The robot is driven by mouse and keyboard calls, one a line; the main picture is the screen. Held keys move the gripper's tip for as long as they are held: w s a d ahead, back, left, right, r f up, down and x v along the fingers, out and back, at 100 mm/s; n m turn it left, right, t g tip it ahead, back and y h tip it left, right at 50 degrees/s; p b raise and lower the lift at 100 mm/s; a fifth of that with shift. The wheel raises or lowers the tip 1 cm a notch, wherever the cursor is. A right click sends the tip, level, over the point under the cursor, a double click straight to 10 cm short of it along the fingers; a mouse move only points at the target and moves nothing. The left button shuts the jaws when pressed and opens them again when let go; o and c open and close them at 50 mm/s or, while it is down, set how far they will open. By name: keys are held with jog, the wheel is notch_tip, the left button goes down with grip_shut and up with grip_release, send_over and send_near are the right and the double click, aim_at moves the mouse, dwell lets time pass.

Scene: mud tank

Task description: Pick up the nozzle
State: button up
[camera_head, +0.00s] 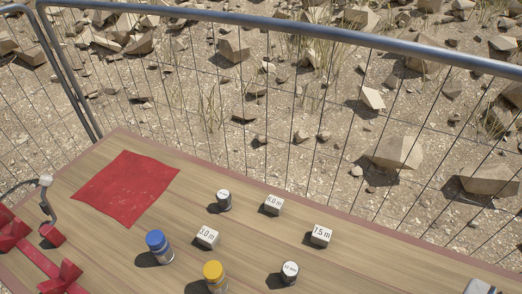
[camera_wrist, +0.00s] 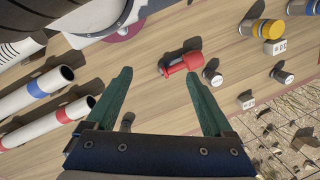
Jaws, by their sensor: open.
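A small red piece that looks like the nozzle (camera_wrist: 183,65) lies on the wooden table in the wrist view. It has a broad rounded head at the right and a narrower, darker end at the left. My gripper (camera_wrist: 158,74) is open, with its two green fingers wide apart and nothing between them. The red piece shows just past the fingertips, nearer the right finger. I cannot tell how far below the fingers it is. The head view shows neither my gripper nor this piece.
A grey-topped cylinder (camera_wrist: 212,78) stands close right of the red piece. A yellow-lidded jar (camera_head: 214,276), a blue-lidded jar (camera_head: 158,246) and marked blocks (camera_head: 320,236) stand around. White tubes (camera_wrist: 45,115) lie left in the wrist view. A red cloth (camera_head: 125,187) and wire fence (camera_head: 300,110) are beyond.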

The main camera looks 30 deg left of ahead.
notch_tip(320, 180, up, 4)
jog(key=r+n+t+y, duration=0.1)
jog(key=n+t+y, duration=0.4)
jog(key=n+t, duration=0.7)
send_over(224, 189)
jog(key=s+d, duration=0.2)
jog(key=s, duration=0.4)
jog(key=f, duration=1.4)
jog(key=w+f, duration=0.1)
jog(key=f, duration=0.6)
jog(key=shift+d, duration=0.4)
jog(key=x, duration=0.4)
jog(key=f+x, duration=0.1)
jog(key=x, duration=0.2)
jog(key=shift+w+a+f, duration=0.1)
jog(key=shift+w+a, duration=0.05)
jog(key=shift+a, duration=0.05)
grip_shut()
